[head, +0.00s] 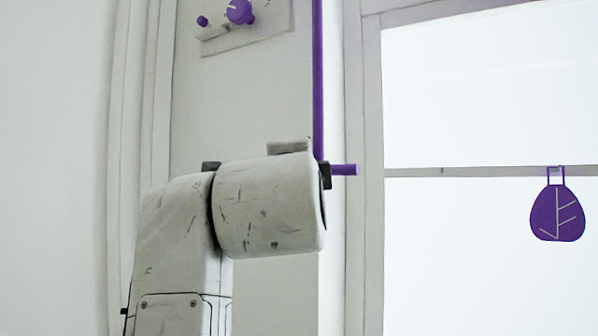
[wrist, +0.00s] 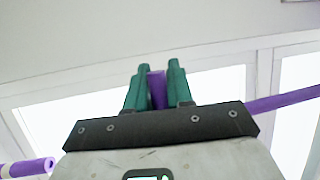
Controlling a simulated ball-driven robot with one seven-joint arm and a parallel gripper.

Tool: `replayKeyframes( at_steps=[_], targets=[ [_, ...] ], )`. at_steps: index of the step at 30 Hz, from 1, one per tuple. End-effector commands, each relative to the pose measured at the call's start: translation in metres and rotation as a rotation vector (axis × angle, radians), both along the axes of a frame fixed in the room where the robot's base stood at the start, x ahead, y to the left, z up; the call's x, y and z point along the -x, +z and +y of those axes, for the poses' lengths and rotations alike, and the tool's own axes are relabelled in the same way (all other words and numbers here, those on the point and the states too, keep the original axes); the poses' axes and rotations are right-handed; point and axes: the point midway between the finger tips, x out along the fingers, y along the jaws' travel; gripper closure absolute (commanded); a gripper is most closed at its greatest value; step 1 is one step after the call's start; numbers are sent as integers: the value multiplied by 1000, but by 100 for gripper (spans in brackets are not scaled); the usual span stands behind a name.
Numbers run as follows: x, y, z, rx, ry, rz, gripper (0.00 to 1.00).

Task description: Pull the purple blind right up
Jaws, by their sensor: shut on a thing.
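My gripper (wrist: 158,67) has two green fingers shut on a purple piece (wrist: 158,90) in the wrist view. In the head view a thin purple rod (head: 318,80) hangs upright down the wall beside the window. A short purple bar (head: 345,169) juts out sideways at its lower end, just past my wrist. My wrist hides the fingers and the grip there. The wrist view also shows a purple rod at the right (wrist: 285,101) and a purple rod end at the lower left (wrist: 28,168). No blind cloth can be made out.
A bright window (head: 480,90) with a grey frame fills the right side. A purple leaf-shaped ornament (head: 557,213) hangs on its crossbar. A wall plate with a purple knob (head: 240,11) is above my arm. The wall at the left is bare.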

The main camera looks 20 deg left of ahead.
Motion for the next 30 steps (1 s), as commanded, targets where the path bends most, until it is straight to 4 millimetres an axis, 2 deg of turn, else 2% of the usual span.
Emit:
replayKeyframes(
  at_steps=[1,4,5,10,20,23,30],
  targets=[
    [1,8,-1,-8,1,-14,100],
    [2,9,-2,-8,1,-16,100],
    [2,9,-2,-9,1,-17,76],
    [1,8,-2,-8,1,-15,59],
    [4,3,-2,-6,0,-10,58],
    [14,0,-6,-7,1,-11,58],
    [57,-9,-22,-9,2,-13,58]
  ],
)
